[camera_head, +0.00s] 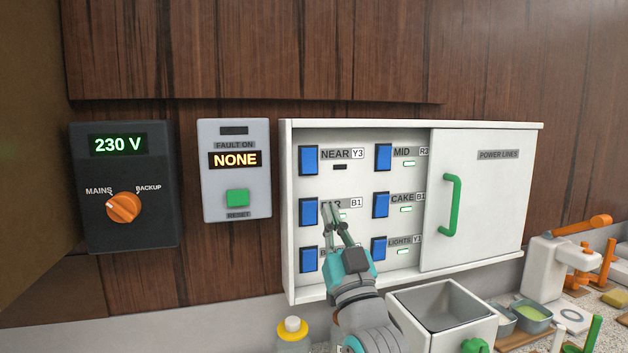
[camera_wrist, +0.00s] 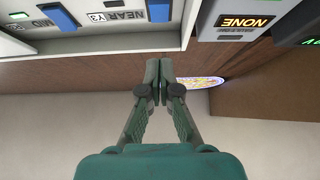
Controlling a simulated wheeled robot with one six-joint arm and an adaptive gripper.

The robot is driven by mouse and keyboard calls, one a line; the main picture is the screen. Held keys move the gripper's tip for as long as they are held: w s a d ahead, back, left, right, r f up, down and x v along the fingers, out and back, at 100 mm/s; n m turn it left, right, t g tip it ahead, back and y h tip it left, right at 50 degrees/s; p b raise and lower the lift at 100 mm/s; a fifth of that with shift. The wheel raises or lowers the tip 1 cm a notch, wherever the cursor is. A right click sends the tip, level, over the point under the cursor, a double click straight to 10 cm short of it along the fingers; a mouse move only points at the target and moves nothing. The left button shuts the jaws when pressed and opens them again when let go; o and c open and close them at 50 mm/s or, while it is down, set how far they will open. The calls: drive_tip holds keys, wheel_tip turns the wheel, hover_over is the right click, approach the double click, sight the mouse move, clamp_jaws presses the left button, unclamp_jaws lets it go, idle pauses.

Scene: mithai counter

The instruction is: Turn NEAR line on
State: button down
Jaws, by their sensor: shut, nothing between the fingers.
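The blue NEAR switch (camera_head: 308,160) is at the top left of the white power-lines panel (camera_head: 375,285). Its indicator (camera_head: 340,167) beside it is dark. In the wrist view the NEAR switch (camera_wrist: 158,10) and its label (camera_wrist: 118,18) show upside down at the top edge. My gripper (camera_head: 330,207) is shut and empty. In the head view its fingertips overlap the label right of the middle-left switch (camera_head: 308,211), below the NEAR switch. In the wrist view the gripper (camera_wrist: 152,68) points up towards the NEAR switch, with a gap between. I cannot tell whether it touches the panel.
The MID (camera_head: 383,157), CAKE (camera_head: 380,205) and LIGHTS (camera_head: 378,249) switches have lit indicators. A sliding door with a green handle (camera_head: 450,205) covers the panel's right. Left are a fault box reading NONE (camera_head: 236,160) and a 230 V box (camera_head: 122,185). A bin (camera_head: 445,303) stands below.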

sight(310, 166)
drive_tip(key=shift+w+a+f+x, duration=0.1)
drive_tip(key=shift+w+f+x, duration=0.25)
drive_tip(key=shift+x, duration=1.6)
drive_tip(key=shift+w+a+f+x, duration=0.15)
drive_tip(key=shift+f+x, duration=0.25)
drive_tip(key=shift+x, duration=1.5)
drive_tip(key=shift+w+a+f+x, duration=0.1)
drive_tip(key=shift+w+f+x, duration=0.25)
drive_tip(key=shift+x, duration=1.6)
